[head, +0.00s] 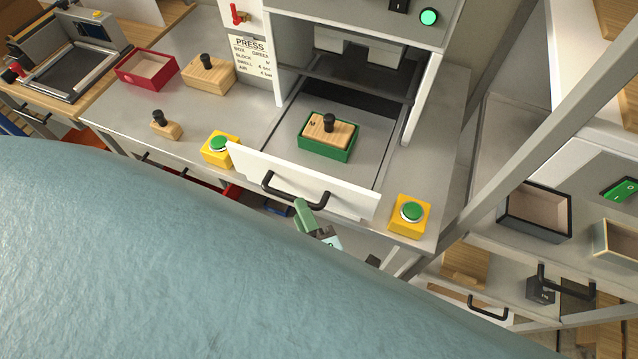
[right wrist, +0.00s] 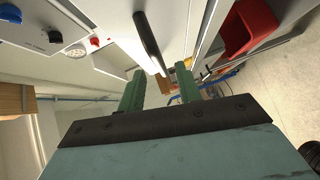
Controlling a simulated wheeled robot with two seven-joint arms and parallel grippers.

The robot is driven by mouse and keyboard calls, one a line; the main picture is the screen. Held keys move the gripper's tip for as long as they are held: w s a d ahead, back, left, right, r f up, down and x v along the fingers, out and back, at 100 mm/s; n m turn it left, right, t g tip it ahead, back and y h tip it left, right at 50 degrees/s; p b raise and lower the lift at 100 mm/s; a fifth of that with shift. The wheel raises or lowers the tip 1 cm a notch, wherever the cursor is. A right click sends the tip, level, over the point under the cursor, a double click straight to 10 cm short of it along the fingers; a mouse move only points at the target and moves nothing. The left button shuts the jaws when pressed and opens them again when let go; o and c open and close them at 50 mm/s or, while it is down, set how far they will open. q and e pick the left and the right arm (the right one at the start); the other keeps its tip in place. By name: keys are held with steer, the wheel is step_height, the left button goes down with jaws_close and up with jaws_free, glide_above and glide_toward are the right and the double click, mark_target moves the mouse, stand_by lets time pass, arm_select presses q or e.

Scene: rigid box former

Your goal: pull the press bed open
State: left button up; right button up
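The press bed (head: 365,140) is a grey plate that stands out in front of the press housing. Its white front panel (head: 350,195) carries a black bar handle (head: 290,192). A green box (head: 340,152) with a wooden block (head: 322,128) and black knob in it sits on the bed. My right gripper (head: 304,208) is at the near side of the handle, its green fingers partly hidden in the head view. In the right wrist view the fingers are apart, and the handle (right wrist: 148,38) runs toward the gap between their tips. Contact cannot be told. My left gripper does not show.
Yellow button boxes with green buttons stand left (head: 220,150) and right (head: 410,216) of the bed. A red box (head: 147,69) and wooden blocks with black knobs (head: 208,75) are on the left bench. My own teal arm covers the lower left.

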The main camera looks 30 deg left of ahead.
steer(key=v, duration=0.8)
steer(key=shift+d, duration=0.2)
steer(key=shift+s, duration=0.15)
steer(key=d+f+m+g+h+b, duration=0.1)
steer(key=d+f+m+h, duration=0.4)
steer(key=f, duration=0.6)
steer(key=d+f+m+g+h+b, duration=0.1)
steer(key=d+f+m+g, duration=0.15)
steer(key=d+f, duration=0.7)
steer(key=d+f+m+h+b, duration=0.1)
steer(key=d+f+m+h, duration=0.3)
steer(key=f, duration=0.9)
steer(key=s+d+f+m+g+h+b, duration=0.1)
steer(key=s+d+f+m+g, duration=0.5)
steer(key=s+d+f+m, duration=0.6)
steer(key=s+d+f+h, duration=0.1)
steer(key=s+d, duration=0.2)
steer(key=s, duration=0.2)
steer(key=shift+f+m+h+b, duration=0.25)
steer(key=shift+m+h+b, duration=0.05)
steer(key=shift+m+b, duration=0.1)
steer(key=shift+s, duration=0.1)
